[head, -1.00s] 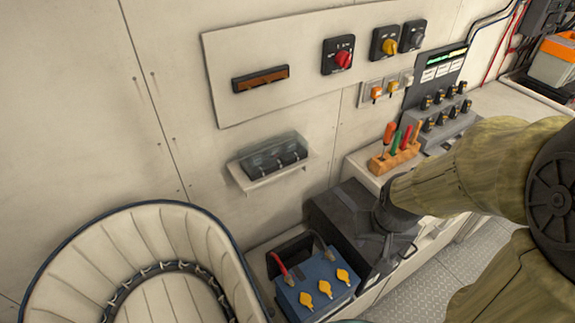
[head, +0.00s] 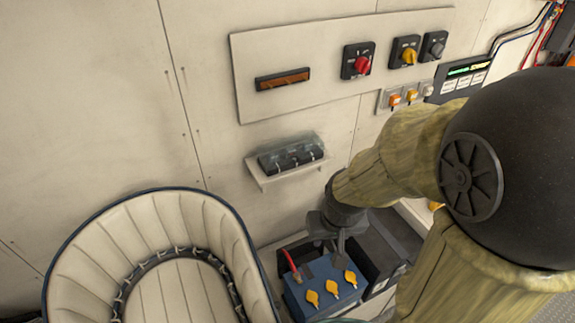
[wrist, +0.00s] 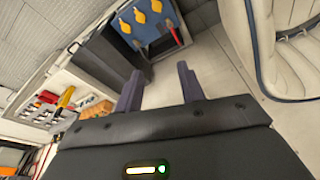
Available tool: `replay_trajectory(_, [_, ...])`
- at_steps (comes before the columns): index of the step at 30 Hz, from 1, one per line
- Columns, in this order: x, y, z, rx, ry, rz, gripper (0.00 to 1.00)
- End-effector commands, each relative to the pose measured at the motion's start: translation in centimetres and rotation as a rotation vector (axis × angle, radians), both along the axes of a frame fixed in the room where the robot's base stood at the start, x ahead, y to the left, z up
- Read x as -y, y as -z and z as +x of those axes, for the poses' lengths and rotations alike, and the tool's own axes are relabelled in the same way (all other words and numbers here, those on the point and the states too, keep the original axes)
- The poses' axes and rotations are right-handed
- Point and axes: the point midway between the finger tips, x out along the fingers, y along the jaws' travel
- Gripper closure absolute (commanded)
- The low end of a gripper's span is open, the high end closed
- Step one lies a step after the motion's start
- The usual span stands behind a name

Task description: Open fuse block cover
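The fuse block (head: 291,160) sits on a small white wall shelf (head: 290,174), below the switch panel, in the head view. Its clear cover (head: 290,146) lies over the dark fuses and looks closed. My gripper (head: 340,247) is below and to the right of the shelf, above the blue battery, apart from the fuse block. In the wrist view my gripper's two fingers (wrist: 158,88) stand apart with nothing between them. The fuse block cannot be made out in the wrist view.
A blue battery (head: 327,283) with yellow caps stands below my gripper, beside a dark box (head: 378,250). A cream padded seat (head: 110,250) is at lower left. The switch panel (head: 320,60) is above the shelf. The wall left of the shelf is clear.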

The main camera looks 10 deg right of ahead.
Motion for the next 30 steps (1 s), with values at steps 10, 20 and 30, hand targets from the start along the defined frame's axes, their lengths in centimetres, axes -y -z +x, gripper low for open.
replay_trajectory(10, [0.0, 0.0, 0.0, 0.000, 0.000, 0.000, 0.61])
replay_trajectory(20, [2.0, 1.8, 3.9, 0.108, -0.071, -0.051, 0.61])
replay_trajectory(30, [4.4, 5.9, 11.4, 0.415, -0.291, -0.077, 0.61])
